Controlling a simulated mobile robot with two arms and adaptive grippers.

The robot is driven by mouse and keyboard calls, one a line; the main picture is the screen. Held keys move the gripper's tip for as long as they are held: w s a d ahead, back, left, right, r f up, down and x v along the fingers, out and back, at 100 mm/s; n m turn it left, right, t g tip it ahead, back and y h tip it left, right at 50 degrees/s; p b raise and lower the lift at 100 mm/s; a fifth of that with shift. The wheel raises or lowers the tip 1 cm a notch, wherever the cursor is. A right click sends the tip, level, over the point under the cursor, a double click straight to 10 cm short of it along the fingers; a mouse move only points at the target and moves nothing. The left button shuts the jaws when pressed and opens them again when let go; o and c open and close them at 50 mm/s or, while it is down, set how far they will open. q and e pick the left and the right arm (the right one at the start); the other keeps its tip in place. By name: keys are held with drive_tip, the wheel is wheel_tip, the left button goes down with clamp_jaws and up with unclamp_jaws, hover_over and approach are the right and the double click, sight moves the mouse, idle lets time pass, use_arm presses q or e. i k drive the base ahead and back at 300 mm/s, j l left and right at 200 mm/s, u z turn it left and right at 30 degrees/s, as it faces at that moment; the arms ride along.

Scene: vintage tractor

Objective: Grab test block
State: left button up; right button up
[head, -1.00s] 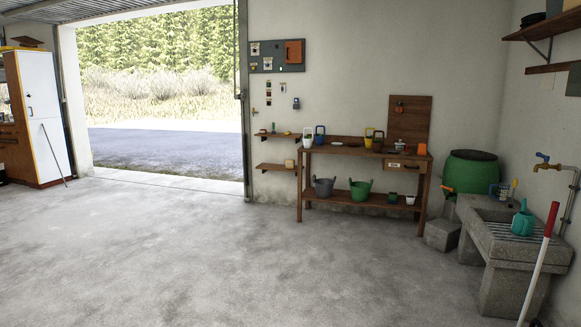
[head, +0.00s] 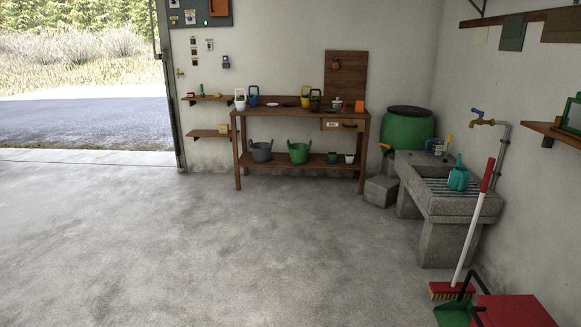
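No object in the head view can be clearly made out as the test block. A small orange block-like item (head: 360,106) stands at the right end of the wooden workbench top (head: 290,109). A small pale block-like item (head: 223,129) sits on the lower wall shelf (head: 205,134) left of the bench. Both are too small to identify for sure. Neither of my grippers is in view.
A green barrel (head: 407,130), stone sink (head: 440,205), broom (head: 472,230) and red box (head: 512,312) line the right. The concrete floor (head: 200,250) is clear.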

sight(223, 128)
drive_tip(key=i+u, duration=0.1)
drive_tip(key=i, duration=1)
drive_tip(key=i+l+u, duration=0.1)
drive_tip(key=i, duration=1)
drive_tip(key=i+u, duration=0.1)
drive_tip(key=i, duration=0.45)
drive_tip(key=i+u, duration=0.15)
drive_tip(key=i, duration=0.4)
drive_tip(key=i+l+u, duration=0.1)
drive_tip(key=i, duration=0.45)
drive_tip(key=i+l+u, duration=0.15)
drive_tip(key=i, duration=0.4)
drive_tip(key=i+u, duration=0.45)
drive_tip(key=i, duration=2.15)
